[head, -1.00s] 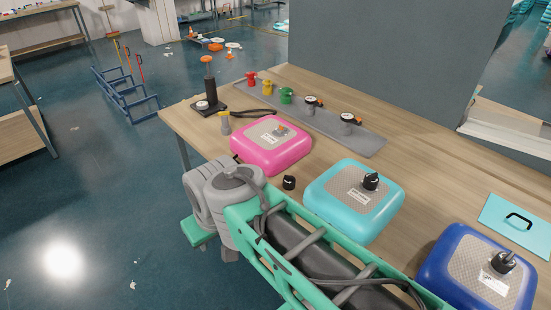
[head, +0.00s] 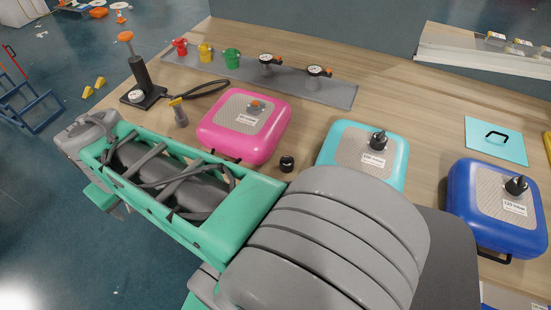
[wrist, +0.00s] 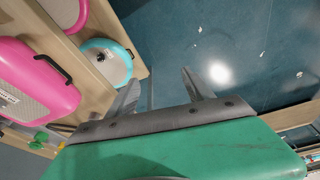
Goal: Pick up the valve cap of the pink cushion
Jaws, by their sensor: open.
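The pink cushion (head: 215,132) lies on the wooden table in the head view, with an orange-tipped valve (head: 255,105) on its grey patch. A small black cap (head: 287,163) stands on the table just right of it, apart from it. In the wrist view a pink cushion (wrist: 38,75) with a black handle is at the left; I cannot make out the black cap there. My gripper (wrist: 160,82) is open, with nothing between its fingers, which point over the dark floor beside the table. I cannot make out its fingers in the head view.
A teal cushion (head: 340,150) and a blue cushion (head: 465,200) lie to the right. My arm covers the table's front edge.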

